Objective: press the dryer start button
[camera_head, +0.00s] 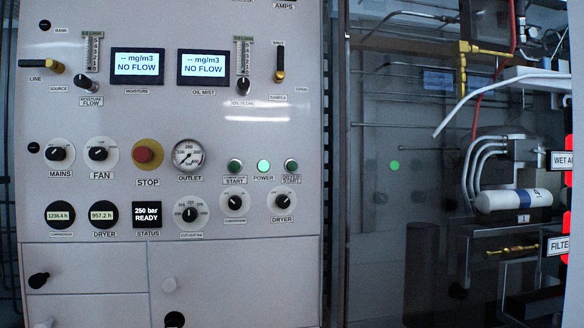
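The dryer start button (291,165) is a small dark green round button in a metal ring on the white panel (230,280), right of the middle. Its label below is blurred but seems to read dryer start. A similar green button (235,165) labelled start sits to its left, and a lit pale green power lamp (263,166) lies between the two. The dryer knob (282,201) is just below the dryer start button. Neither of my grippers shows in the head view, and nothing covers the button.
A red stop button (143,155) on a yellow base and an outlet gauge (188,156) are farther left. The status display (147,214) reads 250 bar READY. Dark knobs stick out low on the panel. Right of it, a dark see-through panel (390,230) fronts pipes.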

